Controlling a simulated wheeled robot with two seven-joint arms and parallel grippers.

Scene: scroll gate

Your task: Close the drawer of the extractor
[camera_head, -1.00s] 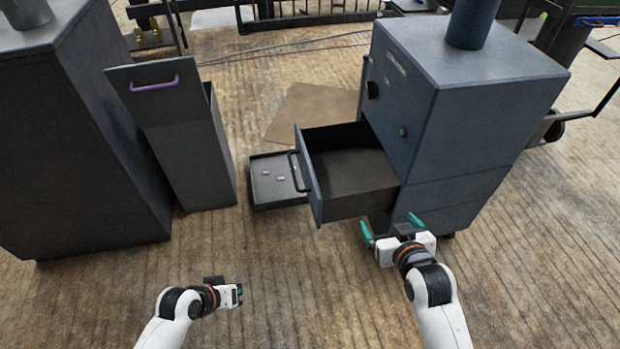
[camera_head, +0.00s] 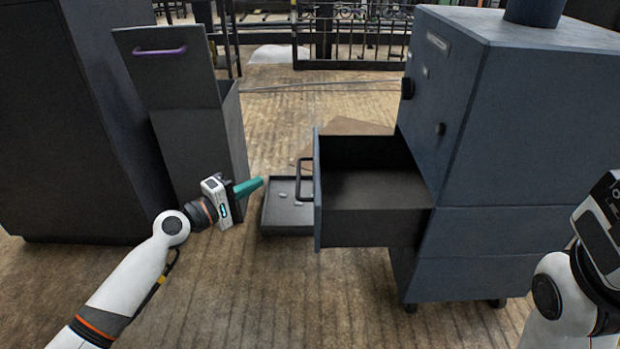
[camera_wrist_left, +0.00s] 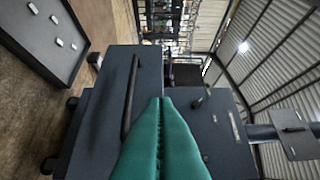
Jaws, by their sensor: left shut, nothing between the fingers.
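The extractor (camera_head: 540,140) is a dark blue-grey cabinet on the right in the head view. Its drawer (camera_head: 375,225) is pulled out toward the left, open and empty as far as I see, with a dark bar handle (camera_head: 302,180) on its front. My left gripper (camera_head: 250,186), with teal fingers, is shut and empty, left of the drawer front and pointing at it, apart from it. In the left wrist view the teal fingers (camera_wrist_left: 160,135) appear in front of the drawer front and handle (camera_wrist_left: 130,95). My right arm is at the right edge; its fingers are out of view.
A low dark tray (camera_head: 285,230) with several small pale pieces lies on the floor left of the drawer, also in the left wrist view (camera_wrist_left: 45,45). A tall grey bin with a purple handle (camera_head: 160,51) stands left. Floor in front is clear.

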